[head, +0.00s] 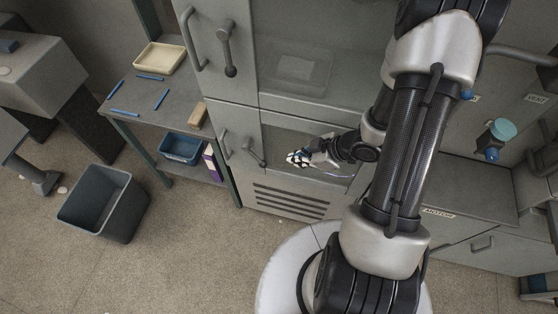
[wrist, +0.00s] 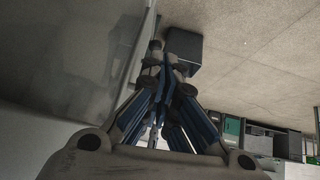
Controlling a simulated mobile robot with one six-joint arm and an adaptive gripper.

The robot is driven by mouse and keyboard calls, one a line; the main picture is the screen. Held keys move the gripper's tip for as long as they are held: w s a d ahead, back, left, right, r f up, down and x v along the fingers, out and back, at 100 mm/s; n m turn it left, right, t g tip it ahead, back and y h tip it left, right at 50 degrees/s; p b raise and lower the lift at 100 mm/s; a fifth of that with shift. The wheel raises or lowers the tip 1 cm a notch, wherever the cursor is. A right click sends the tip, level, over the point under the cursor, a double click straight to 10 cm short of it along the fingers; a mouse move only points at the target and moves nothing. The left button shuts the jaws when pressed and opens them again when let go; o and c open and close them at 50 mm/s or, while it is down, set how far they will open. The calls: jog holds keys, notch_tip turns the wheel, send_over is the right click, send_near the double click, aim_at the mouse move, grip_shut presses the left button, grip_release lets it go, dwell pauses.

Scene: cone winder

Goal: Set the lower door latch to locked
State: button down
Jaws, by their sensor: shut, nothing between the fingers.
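The lower door latch (head: 254,153) is a short dark lever on the grey lower door (head: 305,139), just right of the door's handle (head: 224,144). In the head view it slants down to the right. My gripper (head: 291,158) is in front of the lower door, to the right of the latch, apart from it in the picture. In the wrist view the fingers (wrist: 164,68) are together and hold nothing. A small grey shape by the fingertips there may be the latch; I cannot tell.
The upper door has its own handle (head: 190,40) and a latch lever (head: 227,50) hanging down. Left stands a table (head: 185,105) with a cream tray (head: 160,57) and blue sticks.

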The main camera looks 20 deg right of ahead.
aim_at(265, 166)
jog(key=b+x, duration=0.1)
jog(key=x, duration=0.3)
jog(key=b+x, duration=0.2)
jog(key=x, duration=0.2)
jog(key=b+x, duration=0.2)
jog(key=x, duration=0.3)
jog(key=shift+w+a+r, duration=0.25)
jog(key=shift+w, duration=0.15)
jog(key=shift+f, duration=0.1)
jog(key=shift+w+a+f+t+y+b, duration=0.4)
jog(key=shift+w+a+f+y+b, duration=0.2)
jog(key=shift+a+f+b, duration=0.3)
jog(key=shift+w+a+f+t+y+b, duration=0.4)
jog(key=shift+w+a+f+y+b, duration=0.2)
jog(key=shift+f+b, duration=0.35)
jog(key=shift+a, duration=0.25)
